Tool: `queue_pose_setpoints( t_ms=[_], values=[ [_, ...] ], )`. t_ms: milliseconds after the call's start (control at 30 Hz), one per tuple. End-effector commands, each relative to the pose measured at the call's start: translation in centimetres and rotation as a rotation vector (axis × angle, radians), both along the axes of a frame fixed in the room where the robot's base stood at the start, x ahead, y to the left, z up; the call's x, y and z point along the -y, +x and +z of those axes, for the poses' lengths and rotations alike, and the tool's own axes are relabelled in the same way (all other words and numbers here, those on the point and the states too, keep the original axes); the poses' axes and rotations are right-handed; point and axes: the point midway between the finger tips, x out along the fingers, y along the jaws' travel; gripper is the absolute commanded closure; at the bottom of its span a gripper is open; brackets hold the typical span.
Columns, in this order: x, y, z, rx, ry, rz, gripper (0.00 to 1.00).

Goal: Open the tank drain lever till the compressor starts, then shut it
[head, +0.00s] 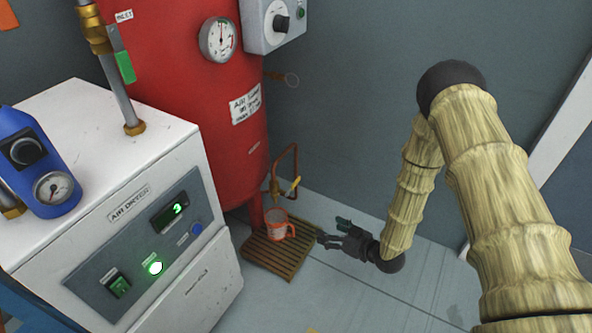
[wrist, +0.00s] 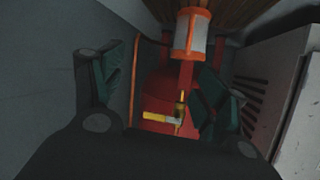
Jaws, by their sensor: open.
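The drain lever (head: 295,186) is a small yellow handle on the copper drain pipe at the foot of the red tank (head: 180,70). In the wrist view the lever (wrist: 160,118) points sideways from a brass valve, in the gap between my fingers. An orange and white mug (head: 279,226) stands under the drain; it also shows at the top of the wrist view (wrist: 191,34). My gripper (head: 324,239) is open and empty, low to the right of the mug and apart from the lever. Its dark green finger pads (wrist: 152,88) show on both sides. I cannot tell whether the valve is open.
The mug stands on a slatted wooden mat (head: 262,258). A white air dryer (head: 150,215) with a lit green button is at the left. A pressure gauge (head: 219,40) and a grey control box (head: 272,22) are above. Floor right of the mat is clear.

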Motion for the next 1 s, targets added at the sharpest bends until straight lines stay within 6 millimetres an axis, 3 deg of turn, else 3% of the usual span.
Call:
queue_pose_setpoints(
  t_ms=[33, 100, 300, 567, 1000],
  values=[
    [-0.6, 1.9, 3.1, 0.078, 0.036, 0.052, 0.26],
    [-1.3, 3.6, 5.9, 0.17, 0.086, 0.126, 0.26],
    [-2.4, 5.7, 10.6, 0.33, 0.178, 0.273, 0.26],
    [-3.5, 6.5, 11.4, 0.365, 0.202, 0.313, 0.26],
    [-9.3, 9.8, 11.2, 0.365, 0.201, 0.312, 0.26]
  ],
)
